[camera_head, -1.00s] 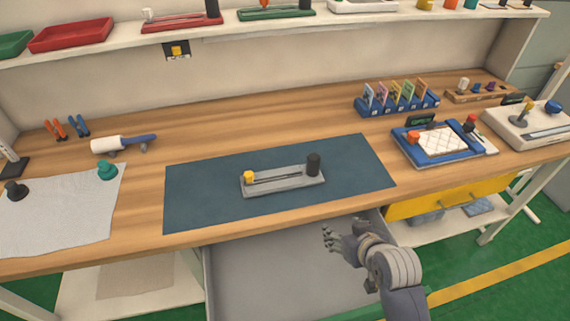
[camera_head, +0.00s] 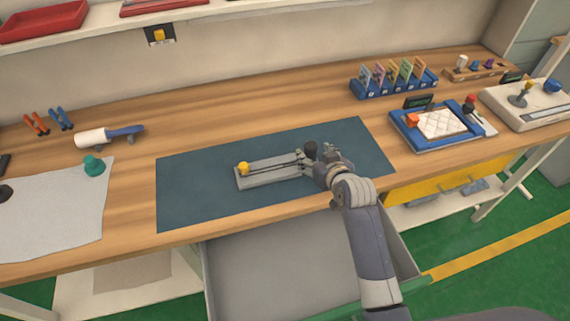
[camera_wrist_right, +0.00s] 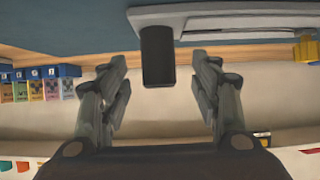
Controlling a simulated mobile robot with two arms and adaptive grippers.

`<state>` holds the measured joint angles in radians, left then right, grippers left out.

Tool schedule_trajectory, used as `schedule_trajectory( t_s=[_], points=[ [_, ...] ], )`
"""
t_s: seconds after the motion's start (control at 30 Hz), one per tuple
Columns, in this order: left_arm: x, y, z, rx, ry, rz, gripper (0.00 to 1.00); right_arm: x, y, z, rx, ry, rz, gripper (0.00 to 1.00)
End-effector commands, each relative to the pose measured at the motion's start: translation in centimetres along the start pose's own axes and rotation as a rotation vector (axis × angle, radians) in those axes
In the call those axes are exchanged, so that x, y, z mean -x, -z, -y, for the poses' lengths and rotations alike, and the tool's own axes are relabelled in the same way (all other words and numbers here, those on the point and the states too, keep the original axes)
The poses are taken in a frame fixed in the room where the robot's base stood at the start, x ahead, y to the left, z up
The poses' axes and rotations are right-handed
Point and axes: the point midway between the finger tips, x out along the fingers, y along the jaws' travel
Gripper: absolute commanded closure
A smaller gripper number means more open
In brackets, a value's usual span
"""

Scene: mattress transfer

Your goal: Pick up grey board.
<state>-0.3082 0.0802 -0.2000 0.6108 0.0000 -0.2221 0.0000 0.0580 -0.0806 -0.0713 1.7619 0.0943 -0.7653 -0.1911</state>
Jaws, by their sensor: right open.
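The grey board (camera_head: 262,177) lies flat on the dark blue mat (camera_head: 200,195) on the workbench. It has a yellow knob (camera_head: 243,168) at its left end and a black cylindrical knob (camera_head: 310,149) at its right end. My right gripper (camera_head: 312,166) is open at the board's right end, beside the black knob, and hides part of that end. In the right wrist view the open fingers (camera_wrist_right: 158,95) stand on either side of the black knob (camera_wrist_right: 157,55), with gaps on both sides. The grey board (camera_wrist_right: 215,17) shows beyond it. My left gripper is not in view.
A blue tray with a white quilted pad (camera_head: 440,124) and a blue card rack (camera_head: 394,80) stand to the right. A white sheet (camera_head: 50,215) with a green knob (camera_head: 93,166) lies at the left. An open grey drawer (camera_head: 290,270) sits below the bench edge.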

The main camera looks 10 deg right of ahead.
Motion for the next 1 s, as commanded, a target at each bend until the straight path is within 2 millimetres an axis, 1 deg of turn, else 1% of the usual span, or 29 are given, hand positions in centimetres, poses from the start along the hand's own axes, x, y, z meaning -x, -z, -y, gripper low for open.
schedule_trajectory(
  t_s=[0.03,0.1,0.2,0.4,0.5,0.8,0.83,0.87,0.9,0.97,1.0],
  points=[
    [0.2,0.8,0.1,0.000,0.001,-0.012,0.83,-0.3,0.2,0.0,0.000,0.000,0.000,0.42],
    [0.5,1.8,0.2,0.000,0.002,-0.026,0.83,-0.9,0.3,-0.1,0.000,0.000,0.000,0.42],
    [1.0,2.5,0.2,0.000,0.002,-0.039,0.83,-2.1,0.5,-0.1,-0.001,0.001,0.000,0.42],
    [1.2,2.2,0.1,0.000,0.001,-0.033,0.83,-4.1,0.3,-0.1,0.000,0.001,0.001,0.42],
    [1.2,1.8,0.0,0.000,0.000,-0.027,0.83,-4.7,0.3,-0.2,-0.001,0.000,0.000,0.42],
    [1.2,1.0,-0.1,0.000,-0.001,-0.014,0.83,-4.9,0.2,-0.2,-0.001,0.000,0.000,0.42],
    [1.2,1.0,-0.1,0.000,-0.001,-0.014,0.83,-4.9,0.2,-0.2,0.000,0.000,0.000,0.47],
    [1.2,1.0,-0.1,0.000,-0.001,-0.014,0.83,-4.9,0.2,-0.2,-0.001,0.000,0.000,0.53],
    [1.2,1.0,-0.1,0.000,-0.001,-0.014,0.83,-4.9,0.2,-0.2,0.000,0.000,0.000,0.63],
    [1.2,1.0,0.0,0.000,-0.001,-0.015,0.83,-4.9,0.2,-0.2,0.000,0.000,0.000,0.76],
    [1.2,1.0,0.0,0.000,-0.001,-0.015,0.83,-4.9,0.2,-0.2,0.000,0.000,0.000,0.85]
  ],
)
